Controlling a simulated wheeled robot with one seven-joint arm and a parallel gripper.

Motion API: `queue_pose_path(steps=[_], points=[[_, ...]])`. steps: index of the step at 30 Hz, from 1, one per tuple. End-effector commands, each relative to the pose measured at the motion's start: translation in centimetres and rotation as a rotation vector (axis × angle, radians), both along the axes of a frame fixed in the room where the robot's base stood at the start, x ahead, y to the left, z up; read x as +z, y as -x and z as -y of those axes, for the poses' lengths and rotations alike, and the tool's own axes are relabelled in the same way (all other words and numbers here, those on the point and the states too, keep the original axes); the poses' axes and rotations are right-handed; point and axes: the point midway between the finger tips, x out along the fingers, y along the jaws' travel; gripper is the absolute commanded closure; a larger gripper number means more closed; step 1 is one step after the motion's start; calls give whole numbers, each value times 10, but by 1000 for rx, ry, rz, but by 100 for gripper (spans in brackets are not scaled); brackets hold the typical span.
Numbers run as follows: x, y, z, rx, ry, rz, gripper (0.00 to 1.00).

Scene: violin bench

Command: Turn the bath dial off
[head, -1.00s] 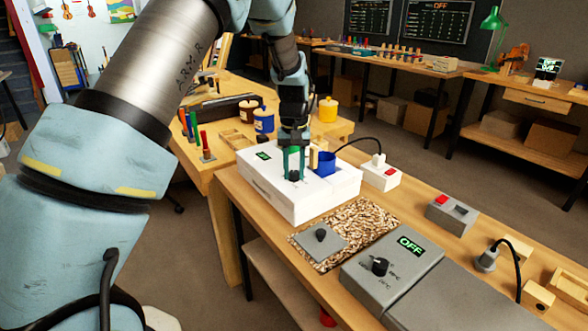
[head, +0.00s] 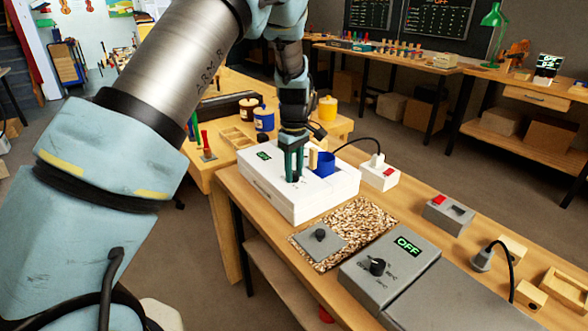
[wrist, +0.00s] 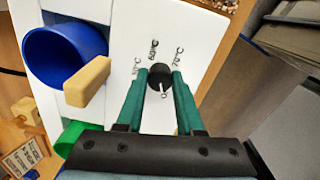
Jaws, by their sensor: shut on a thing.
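The bath dial (wrist: 158,76) is a small black knob on top of the white bath box (head: 330,193). Labels such as 60°C and 70°C are printed around it in the wrist view. My gripper (wrist: 160,72) has its green fingers on either side of the dial and is shut on it. In the head view my gripper (head: 294,178) points down onto the box and hides the dial.
A blue pot (head: 325,165) with a wooden block (wrist: 88,84) at its rim stands close beside the gripper. A grey box (head: 391,262) with its own black knob and an OFF display is nearer, past a speckled mat (head: 365,220).

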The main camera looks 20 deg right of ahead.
Motion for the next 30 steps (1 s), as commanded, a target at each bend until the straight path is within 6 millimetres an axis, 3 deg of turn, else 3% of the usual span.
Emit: queue_pose_path(steps=[23, 24, 30], points=[[0, -1, 0, 98, 1, 2, 100], [0, -1, 0, 98, 1, 2, 59], [0, 0, 0, 97, 1, 0, 37]])
